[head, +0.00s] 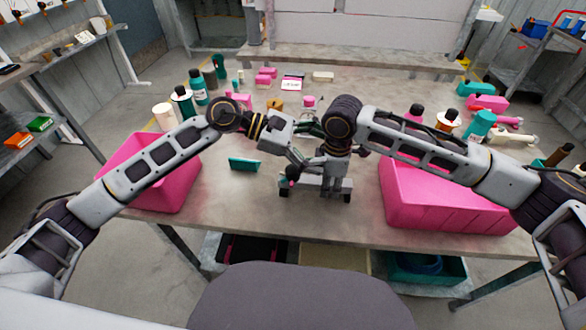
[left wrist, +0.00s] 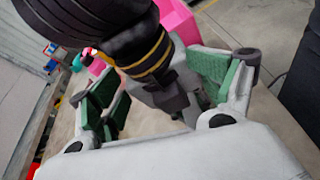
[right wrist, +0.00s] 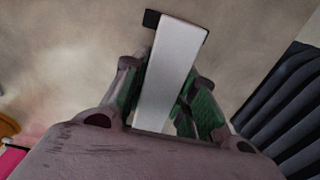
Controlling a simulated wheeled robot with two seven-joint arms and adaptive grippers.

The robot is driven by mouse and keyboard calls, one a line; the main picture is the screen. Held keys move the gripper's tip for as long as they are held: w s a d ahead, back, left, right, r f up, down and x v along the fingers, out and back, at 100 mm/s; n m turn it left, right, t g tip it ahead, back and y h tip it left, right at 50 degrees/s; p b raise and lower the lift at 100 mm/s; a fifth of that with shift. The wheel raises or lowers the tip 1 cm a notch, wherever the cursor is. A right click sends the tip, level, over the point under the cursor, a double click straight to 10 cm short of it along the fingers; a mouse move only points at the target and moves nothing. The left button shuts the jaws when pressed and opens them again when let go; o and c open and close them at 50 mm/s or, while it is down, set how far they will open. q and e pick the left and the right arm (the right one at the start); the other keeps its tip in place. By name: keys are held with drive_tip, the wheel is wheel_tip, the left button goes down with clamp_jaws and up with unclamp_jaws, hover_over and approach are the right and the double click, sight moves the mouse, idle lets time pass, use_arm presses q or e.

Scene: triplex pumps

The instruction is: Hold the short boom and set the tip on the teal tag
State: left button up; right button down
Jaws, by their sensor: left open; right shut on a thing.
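My right gripper (right wrist: 160,95) is shut on a pale grey bar (right wrist: 170,70), apparently the short boom, with a black piece at its far end. In the head view my right gripper (head: 322,182) points down over the middle of the table, and its fingers and the bar are hard to separate there. My left gripper (left wrist: 155,100) is open. In the head view it (head: 300,150) is close beside my right wrist, which fills much of the left wrist view. A flat teal piece, apparently the teal tag (head: 243,164), is on the table left of my right gripper.
Pink bins stand at the table's left (head: 165,185) and right (head: 440,205) sides. Bottles and pink and teal parts crowd the back and right of the table (head: 230,215). My two wrists are very close together.

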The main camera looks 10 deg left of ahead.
use_arm(q)
drive_tip(key=s+r+h, duration=0.1)
drive_tip(key=n+t+y, duration=0.2)
drive_tip(key=n+t, duration=1)
drive_tip(key=t, duration=0.1)
approach(293, 172)
drive_tip(key=shift+s+a+r, duration=0.1)
drive_tip(key=shift+a, duration=0.7)
idle(0.7)
drive_tip(key=shift+d, duration=0.15)
idle(0.4)
drive_tip(key=shift+x, duration=1.4)
drive_tip(key=shift+w+d+g, duration=0.3)
drive_tip(key=shift+w+d, duration=0.2)
drive_tip(key=shift+d, duration=0.05)
drive_tip(key=shift+w+d, duration=0.15)
